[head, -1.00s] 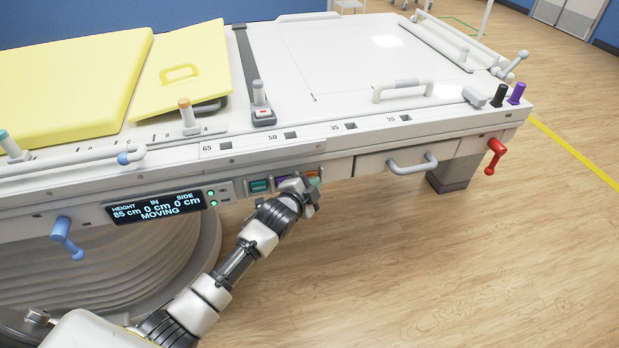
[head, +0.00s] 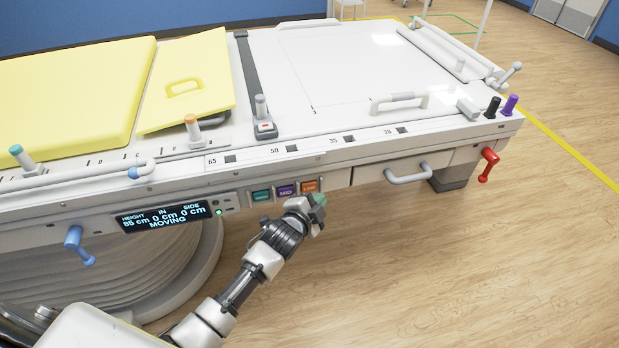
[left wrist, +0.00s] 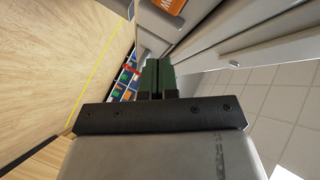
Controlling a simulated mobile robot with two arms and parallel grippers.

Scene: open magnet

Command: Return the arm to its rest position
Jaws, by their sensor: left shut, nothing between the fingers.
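My left arm reaches in from the bottom of the head view. Its gripper (head: 318,203) is just in front of the table's side panel, below and right of the orange button (head: 309,186), apart from it. In the left wrist view the two dark green fingers (left wrist: 158,76) are together with nothing between them. The orange button also shows at the top of the left wrist view (left wrist: 172,5). A purple button (head: 286,190) and a teal button (head: 261,195) sit to its left. My right gripper is not in view.
The long white table (head: 345,150) fills the head view. Its display (head: 165,217) reads 85 cm and MOVING. A grey drawer handle (head: 408,173), a red lever (head: 488,165) and a blue lever (head: 79,245) stick out from its side. The wood floor (head: 430,270) at right is clear.

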